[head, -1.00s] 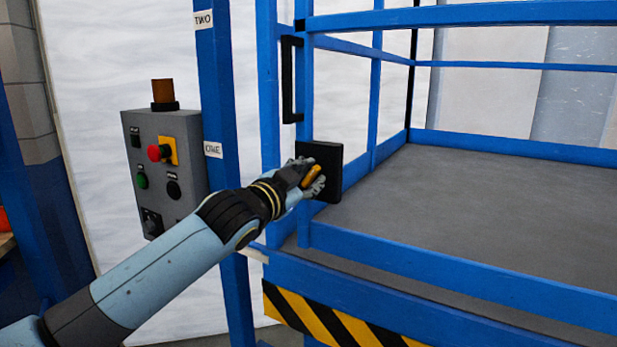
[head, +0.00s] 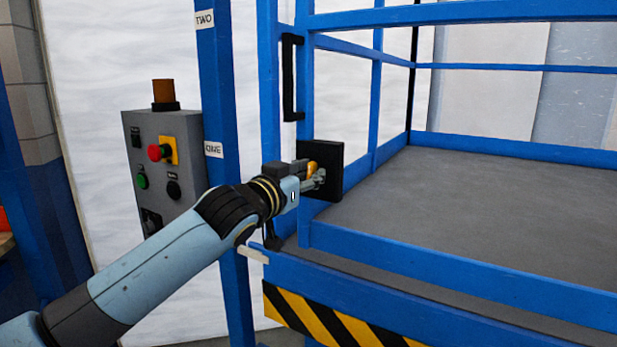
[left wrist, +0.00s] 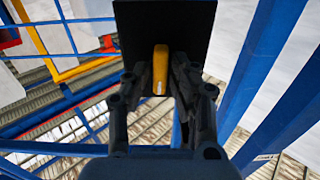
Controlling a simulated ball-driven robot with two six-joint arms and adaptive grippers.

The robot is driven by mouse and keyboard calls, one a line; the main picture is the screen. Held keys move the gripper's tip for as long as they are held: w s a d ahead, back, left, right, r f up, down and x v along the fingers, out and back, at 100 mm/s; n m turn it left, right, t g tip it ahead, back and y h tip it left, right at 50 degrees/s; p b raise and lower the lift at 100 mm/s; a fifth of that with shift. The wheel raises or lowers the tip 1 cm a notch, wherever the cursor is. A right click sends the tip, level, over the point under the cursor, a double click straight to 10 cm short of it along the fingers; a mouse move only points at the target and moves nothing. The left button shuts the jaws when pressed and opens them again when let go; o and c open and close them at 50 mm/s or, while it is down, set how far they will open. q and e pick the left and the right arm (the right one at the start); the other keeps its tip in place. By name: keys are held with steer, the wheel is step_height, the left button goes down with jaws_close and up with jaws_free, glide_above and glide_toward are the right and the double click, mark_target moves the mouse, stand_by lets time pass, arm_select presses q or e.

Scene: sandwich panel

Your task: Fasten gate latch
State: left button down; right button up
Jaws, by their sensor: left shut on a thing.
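The gate latch has a black square plate (head: 329,168) on the blue gate post and a yellow handle (head: 312,168). My left gripper (head: 311,178) is at the plate, shut on the yellow handle. In the left wrist view the handle (left wrist: 160,70) stands upright between the two dark fingers (left wrist: 160,85), with the black plate (left wrist: 160,20) behind it. The fingers cover part of the handle and plate in the head view. Whether the latch bolt is engaged is hidden. My right gripper is not in view.
A black pull handle (head: 289,78) is on the post above the latch. A grey control box (head: 165,165) with buttons stands left, close to my arm. Blue rails (head: 450,265) border the grey platform (head: 480,205). A striped edge (head: 330,318) lies below.

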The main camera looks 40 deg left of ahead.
arm_select(q)
steer(key=shift+n, duration=0.4)
steer(key=c, duration=1.3)
jaws_free()
steer(key=s, duration=0.8)
steer(key=s+d, duration=0.1)
steer(key=s, duration=0.3)
